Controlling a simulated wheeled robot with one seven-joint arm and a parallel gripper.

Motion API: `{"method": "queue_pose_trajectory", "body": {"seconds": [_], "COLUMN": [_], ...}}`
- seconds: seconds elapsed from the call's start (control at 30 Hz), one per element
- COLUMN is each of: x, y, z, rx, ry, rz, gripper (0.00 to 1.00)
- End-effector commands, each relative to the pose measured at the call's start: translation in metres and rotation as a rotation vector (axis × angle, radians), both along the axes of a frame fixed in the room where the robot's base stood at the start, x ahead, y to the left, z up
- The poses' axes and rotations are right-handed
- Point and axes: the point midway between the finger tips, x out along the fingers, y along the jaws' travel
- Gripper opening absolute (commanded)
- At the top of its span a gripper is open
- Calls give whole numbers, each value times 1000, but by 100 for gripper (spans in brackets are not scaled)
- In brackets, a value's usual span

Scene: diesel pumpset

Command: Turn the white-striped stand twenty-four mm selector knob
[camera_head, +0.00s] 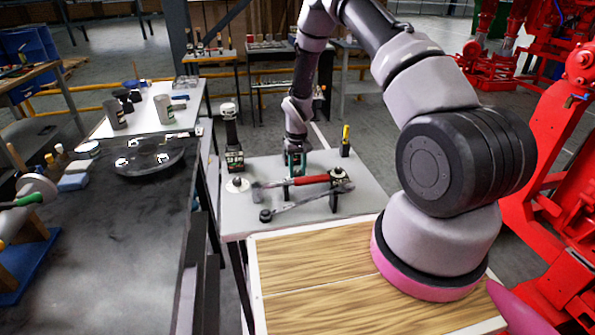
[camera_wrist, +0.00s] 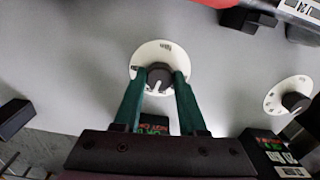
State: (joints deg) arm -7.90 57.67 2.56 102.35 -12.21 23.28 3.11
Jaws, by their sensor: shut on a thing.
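The selector knob (camera_wrist: 160,74) is dark with a white stripe, at the centre of a round white dial plate (camera_wrist: 143,57) with printed marks. The stripe points down toward my gripper in the wrist view. My gripper (camera_wrist: 160,77) is shut on the knob, one green finger on each side. In the head view my gripper (camera_head: 296,163) is low over the grey table, and the held knob is hidden behind it. A second dark knob (camera_wrist: 296,102) with a white stripe sits on its own white dial (camera_wrist: 273,100) at the right, apart from my gripper.
A red-handled tool (camera_head: 300,181) lies close in front of my gripper on the grey table (camera_head: 235,215). A dark cordless tool (camera_head: 232,140) stands to the left, and a yellow-and-black item (camera_head: 345,140) to the right. A black box with green lettering (camera_wrist: 156,124) is beside the dial.

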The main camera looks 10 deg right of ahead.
Motion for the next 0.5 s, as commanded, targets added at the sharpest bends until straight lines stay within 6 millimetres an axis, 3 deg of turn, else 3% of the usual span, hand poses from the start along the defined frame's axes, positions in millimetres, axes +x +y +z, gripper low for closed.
{"method": "queue_pose_trajectory", "body": {"seconds": [0.5], "x": [1], "y": [0], "z": [1], "rx": [0], "ry": [-2], "rz": [-108], "gripper": [0]}}
